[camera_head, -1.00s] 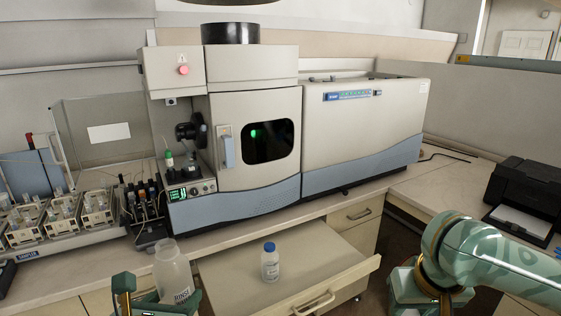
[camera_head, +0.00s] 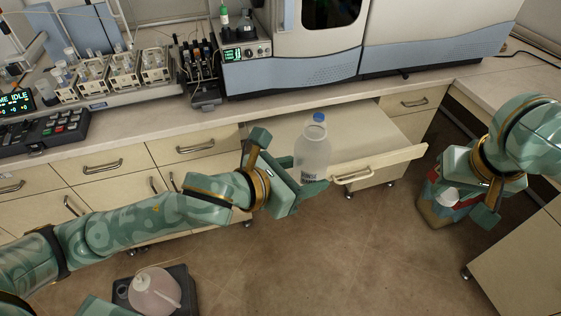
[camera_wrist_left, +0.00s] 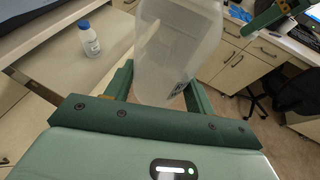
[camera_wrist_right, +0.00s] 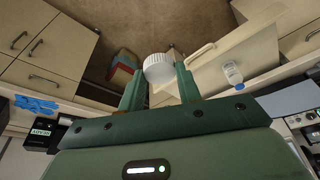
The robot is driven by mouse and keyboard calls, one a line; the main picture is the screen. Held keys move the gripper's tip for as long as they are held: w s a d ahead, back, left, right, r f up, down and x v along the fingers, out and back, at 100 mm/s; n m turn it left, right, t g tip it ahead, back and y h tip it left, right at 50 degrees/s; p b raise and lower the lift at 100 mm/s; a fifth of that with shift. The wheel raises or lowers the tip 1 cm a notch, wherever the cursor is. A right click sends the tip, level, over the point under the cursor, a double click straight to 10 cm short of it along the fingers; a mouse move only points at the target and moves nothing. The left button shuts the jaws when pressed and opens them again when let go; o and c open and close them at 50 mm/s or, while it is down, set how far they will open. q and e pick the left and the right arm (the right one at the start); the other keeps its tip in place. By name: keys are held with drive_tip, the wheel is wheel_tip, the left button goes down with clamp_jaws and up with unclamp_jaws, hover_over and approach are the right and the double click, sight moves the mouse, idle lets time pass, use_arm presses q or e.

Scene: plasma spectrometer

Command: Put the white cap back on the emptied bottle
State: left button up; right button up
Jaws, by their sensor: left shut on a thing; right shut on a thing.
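My left gripper (camera_head: 286,168) is shut on a large translucent bottle (camera_head: 311,160), held roughly upright in front of the pulled-out drawer. The bottle looks empty; in the left wrist view its body (camera_wrist_left: 178,45) stands between the fingers and its neck is cut off. My right gripper (camera_wrist_right: 158,88) is shut on a white ribbed cap (camera_wrist_right: 158,66) at its fingertips. In the head view the cap (camera_head: 448,196) shows at the right, well apart from the bottle.
A small blue-capped bottle (camera_wrist_left: 90,38) stands on the drawer; in the head view its blue cap (camera_head: 319,117) overlaps the large bottle's top. A pink-filled jug (camera_head: 155,291) sits on a black tray on the floor. A red and blue box (camera_wrist_right: 122,74) lies below the right gripper.

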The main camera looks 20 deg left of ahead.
drive_tip(key=shift+r, duration=0.1)
idle(0.3)
drive_tip(key=a+r+n, duration=0.2)
drive_tip(key=a+r, duration=0.4)
drive_tip(key=a, duration=0.2)
drive_tip(key=a+r+n+y, duration=0.1)
drive_tip(key=a+r+n, duration=0.2)
drive_tip(key=a+r, duration=0.3)
drive_tip(key=a+r+n+y, duration=0.1)
drive_tip(key=a+r+n, duration=0.1)
drive_tip(key=a+r, duration=0.4)
drive_tip(key=shift+s+a+r+n+g, duration=0.1)
drive_tip(key=shift+a+g, duration=0.05)
drive_tip(key=shift+a, duration=0.55)
drive_tip(key=shift+s+a+r+n+g, duration=0.1)
drive_tip(key=shift+s+a+r, duration=0.05)
drive_tip(key=shift+a, duration=0.6)
drive_tip(key=shift+s+a+r+n+g, duration=0.1)
drive_tip(key=shift+a+g, duration=0.05)
drive_tip(key=shift+a, duration=0.55)
drive_tip(key=shift+s+a+f+n, duration=0.15)
drive_tip(key=shift+a+n, duration=0.1)
drive_tip(key=shift+n, duration=0.25)
drive_tip(key=shift+d+n+y, duration=0.2)
drive_tip(key=shift+n+y, duration=0.1)
drive_tip(key=shift+n, duration=0.1)
drive_tip(key=shift+s+a, duration=0.1)
drive_tip(key=shift+f, duration=0.15)
